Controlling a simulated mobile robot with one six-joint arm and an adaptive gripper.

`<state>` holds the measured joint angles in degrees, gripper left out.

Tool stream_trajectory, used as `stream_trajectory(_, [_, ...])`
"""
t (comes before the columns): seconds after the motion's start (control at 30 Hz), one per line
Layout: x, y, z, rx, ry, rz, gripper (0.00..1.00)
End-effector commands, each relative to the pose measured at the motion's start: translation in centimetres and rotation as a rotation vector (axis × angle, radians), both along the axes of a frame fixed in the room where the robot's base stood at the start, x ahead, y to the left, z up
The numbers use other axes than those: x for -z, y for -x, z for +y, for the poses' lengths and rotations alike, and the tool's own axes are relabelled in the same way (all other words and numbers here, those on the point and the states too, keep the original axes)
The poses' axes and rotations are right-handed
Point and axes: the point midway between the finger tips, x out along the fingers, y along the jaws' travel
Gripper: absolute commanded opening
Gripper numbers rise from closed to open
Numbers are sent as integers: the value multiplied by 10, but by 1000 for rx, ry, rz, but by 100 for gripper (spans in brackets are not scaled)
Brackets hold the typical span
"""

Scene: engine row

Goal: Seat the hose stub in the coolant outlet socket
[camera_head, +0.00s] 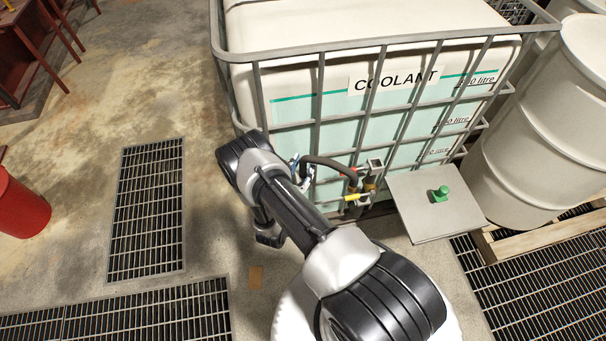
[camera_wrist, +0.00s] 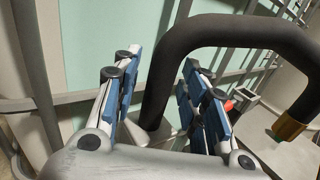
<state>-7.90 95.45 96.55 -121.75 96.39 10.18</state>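The hose stub is a bent black hose (camera_wrist: 205,35) with a brass-coloured end (camera_wrist: 288,128) in the wrist view. It also shows in the head view (camera_head: 328,163), low in front of the coolant tank. My gripper (camera_wrist: 158,95) is open, with blue-padded fingers. One leg of the hose stands between or just beyond the fingers, with visible gaps on both sides. In the head view my gripper (camera_head: 301,172) is at the hose's left end, partly hidden by my arm.
The caged coolant tank (camera_head: 420,95) stands close behind the gripper. A grey plate (camera_head: 418,218) with a green knob (camera_head: 440,193) is right of the fittings. White drums (camera_head: 545,130) stand at the right. Open floor (camera_head: 90,120) and gratings lie at the left.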

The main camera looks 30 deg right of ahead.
Motion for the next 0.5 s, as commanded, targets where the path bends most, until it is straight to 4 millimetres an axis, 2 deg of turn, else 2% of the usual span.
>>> stream_trajectory(0.07, [0,0,0,0,0,0,32])
stream_trajectory(0.5, [0,0,0,0,0,0,2])
